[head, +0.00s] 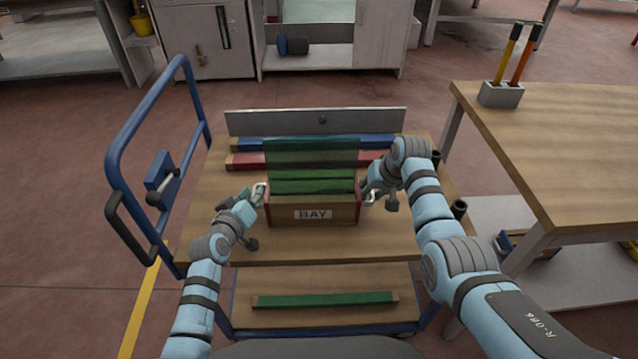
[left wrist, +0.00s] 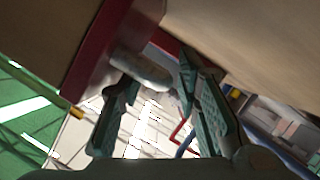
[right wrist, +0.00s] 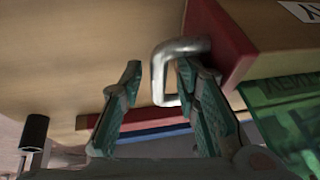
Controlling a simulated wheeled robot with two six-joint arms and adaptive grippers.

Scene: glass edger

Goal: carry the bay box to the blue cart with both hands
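The bay box (head: 330,217), wooden with red ends and a BAY label, is on the upper deck of the blue cart (head: 215,235). Green glass panes (head: 312,153) stand in it. My left gripper (head: 257,195) is at the box's left handle; in the left wrist view its fingers (left wrist: 158,80) are apart, with the metal handle (left wrist: 140,70) near their tips. My right gripper (head: 369,193) is at the right handle; in the right wrist view its fingers (right wrist: 160,72) are apart, with the bent handle (right wrist: 160,75) between them. Neither gripper is closed on a handle.
Blue (head: 245,144) and red (head: 248,161) strips lie behind the box. A green strip (head: 325,300) lies on the lower deck. The blue push rail (head: 117,150) rises at left. A wooden table (head: 560,140) with a tool holder (head: 500,95) stands close at right.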

